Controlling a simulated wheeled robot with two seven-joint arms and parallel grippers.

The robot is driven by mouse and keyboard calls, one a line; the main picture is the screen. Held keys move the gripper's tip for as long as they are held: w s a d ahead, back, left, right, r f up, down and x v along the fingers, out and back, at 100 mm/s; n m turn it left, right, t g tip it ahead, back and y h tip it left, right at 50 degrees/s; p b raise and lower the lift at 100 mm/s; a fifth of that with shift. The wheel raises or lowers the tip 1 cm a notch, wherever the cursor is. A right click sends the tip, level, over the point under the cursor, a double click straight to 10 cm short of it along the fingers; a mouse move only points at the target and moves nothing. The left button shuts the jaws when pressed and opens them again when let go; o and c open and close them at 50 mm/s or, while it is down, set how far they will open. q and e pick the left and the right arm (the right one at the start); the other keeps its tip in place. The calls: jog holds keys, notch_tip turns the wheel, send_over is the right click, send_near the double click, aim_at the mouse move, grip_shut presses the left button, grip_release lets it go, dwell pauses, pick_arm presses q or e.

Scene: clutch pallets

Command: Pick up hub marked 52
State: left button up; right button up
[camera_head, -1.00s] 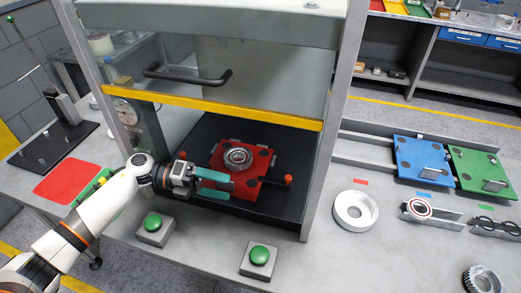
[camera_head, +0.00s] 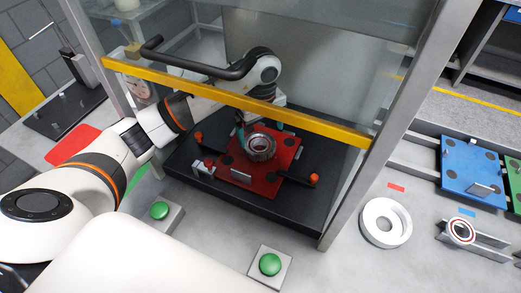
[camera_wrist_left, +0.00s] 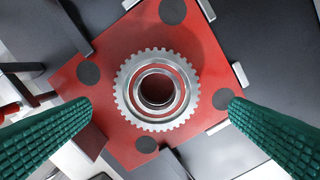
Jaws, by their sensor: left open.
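A silver toothed hub (camera_head: 260,147) sits on a red pallet (camera_head: 247,181) inside the press enclosure. No number on it is readable. In the left wrist view the hub (camera_wrist_left: 157,90) lies flat on the red pallet (camera_wrist_left: 195,35), near the middle of the view. My left gripper (camera_head: 262,128) reaches into the enclosure above the hub. In the left wrist view its green fingers (camera_wrist_left: 160,115) are spread wide, one on each side of the hub, with nothing between them touching it. My right gripper is not in view.
A yellow-edged guard (camera_head: 235,100) with a dark handle (camera_head: 195,72) stands over my left arm. Green buttons (camera_head: 270,264) sit on the front table. A white ring (camera_head: 385,222), a blue pallet (camera_head: 470,172) and a stand with a red-and-white ring (camera_head: 461,231) lie to the right.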

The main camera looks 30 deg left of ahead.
aim_at(260, 147)
pick_arm(q)
jog(key=shift+w+f, duration=0.1)
jog(key=shift+f, duration=0.65)
jog(key=f, duration=0.1)
jog(key=f+b, duration=0.2)
jog(key=shift+s+a+f, duration=0.1)
jog(key=shift+s+f, duration=0.15)
jog(key=shift+f, duration=0.6)
jog(key=shift+w, duration=0.1)
jog(key=shift+c, duration=0.8)
jog(key=c, duration=1.2)
jog(key=shift+a+r, duration=0.1)
